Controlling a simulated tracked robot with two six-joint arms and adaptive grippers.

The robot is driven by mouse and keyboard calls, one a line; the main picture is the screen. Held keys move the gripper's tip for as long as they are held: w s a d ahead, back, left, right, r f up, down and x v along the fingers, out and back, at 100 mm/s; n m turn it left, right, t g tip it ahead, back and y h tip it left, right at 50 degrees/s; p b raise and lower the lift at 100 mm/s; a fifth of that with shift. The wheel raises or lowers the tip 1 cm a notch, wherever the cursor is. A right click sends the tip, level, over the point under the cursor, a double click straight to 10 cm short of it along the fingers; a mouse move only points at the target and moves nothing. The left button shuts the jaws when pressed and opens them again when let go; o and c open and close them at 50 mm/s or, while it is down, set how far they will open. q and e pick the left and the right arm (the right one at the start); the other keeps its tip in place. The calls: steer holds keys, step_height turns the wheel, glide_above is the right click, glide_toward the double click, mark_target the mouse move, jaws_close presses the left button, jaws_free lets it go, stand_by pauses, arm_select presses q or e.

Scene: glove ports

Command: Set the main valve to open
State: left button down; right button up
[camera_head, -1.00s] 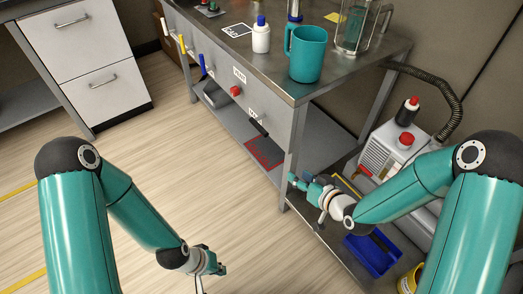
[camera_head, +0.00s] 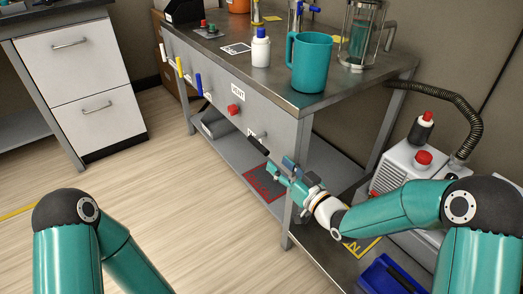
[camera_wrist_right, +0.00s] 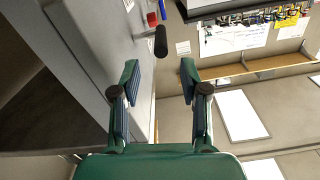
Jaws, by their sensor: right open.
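A black lever handle (camera_head: 258,145) sticks out from the front panel of the steel bench, beside a label mostly hidden from me; I take it for the main valve. It also shows in the right wrist view as a black grip (camera_wrist_right: 161,42), ahead of the fingertips and roughly in line with the gap between them. My right gripper (camera_head: 280,167) is open and empty, just below and right of the handle in the head view and apart from it. Its two fingers (camera_wrist_right: 160,73) stand wide apart. My left gripper is outside the head view.
A red knob (camera_head: 234,110) labelled VENT and blue (camera_head: 198,84), yellow (camera_head: 180,67) and white handles sit further left on the panel. A teal mug (camera_head: 309,62) and white bottle (camera_head: 261,48) stand on top. The bench leg (camera_head: 297,180) is close to my right gripper.

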mark_target(262, 147)
steer(key=b+x, duration=0.1)
steer(key=x, duration=0.8)
steer(key=shift+w+a+b, duration=0.2)
steer(key=shift+w+b, duration=0.05)
steer(key=shift+b, duration=0.1)
jaws_close()
steer(key=shift+d, duration=0.3)
